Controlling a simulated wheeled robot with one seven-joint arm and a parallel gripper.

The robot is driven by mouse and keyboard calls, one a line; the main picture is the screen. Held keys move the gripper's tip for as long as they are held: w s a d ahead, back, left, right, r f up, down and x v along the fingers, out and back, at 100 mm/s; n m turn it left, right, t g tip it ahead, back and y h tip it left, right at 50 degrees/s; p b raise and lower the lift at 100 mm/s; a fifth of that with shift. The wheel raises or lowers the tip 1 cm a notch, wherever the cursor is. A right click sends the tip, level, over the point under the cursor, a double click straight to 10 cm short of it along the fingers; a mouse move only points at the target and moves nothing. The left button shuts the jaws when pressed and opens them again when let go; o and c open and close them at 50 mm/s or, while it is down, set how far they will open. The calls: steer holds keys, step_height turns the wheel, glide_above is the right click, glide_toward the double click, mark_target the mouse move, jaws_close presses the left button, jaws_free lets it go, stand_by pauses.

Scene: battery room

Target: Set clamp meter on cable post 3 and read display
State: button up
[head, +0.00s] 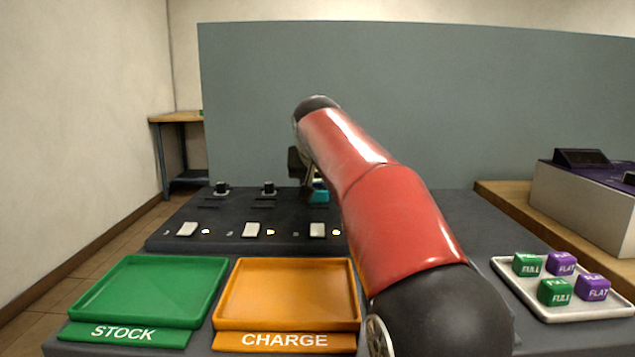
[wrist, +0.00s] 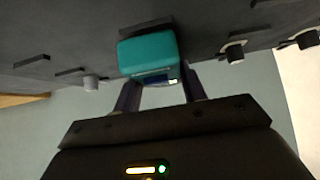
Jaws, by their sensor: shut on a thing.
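The teal clamp meter (head: 320,195) is at the back of the dark panel (head: 180,240), partly hidden by my arm. It also shows in the wrist view (wrist: 147,52), between my fingers. My gripper (wrist: 160,86) is shut on it. The meter is at the third place in the row of posts; post 3 itself is hidden, and I cannot tell whether the meter is around it. The first post (head: 222,188) and second post (head: 268,188) stand bare to the left. Another post (wrist: 90,82) shows in the wrist view. A small pale display (wrist: 172,81) is too small to read.
White switches with small lights line the panel front. An empty green STOCK tray (head: 150,285) and an empty orange CHARGE tray (head: 285,290) lie in front. A white tray (head: 580,312) at right holds green FULL and purple FLAT blocks. A grey partition (head: 450,110) stands behind.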

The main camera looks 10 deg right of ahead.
steer(key=shift+f+b, duration=0.35)
steer(key=shift+f, duration=0.15)
stand_by(0.8)
steer(key=o, duration=0.9)
steer(key=shift+c, duration=0.2)
steer(key=p+v, duration=0.3)
steer(key=v, duration=0.8)
steer(key=shift+f, duration=0.1)
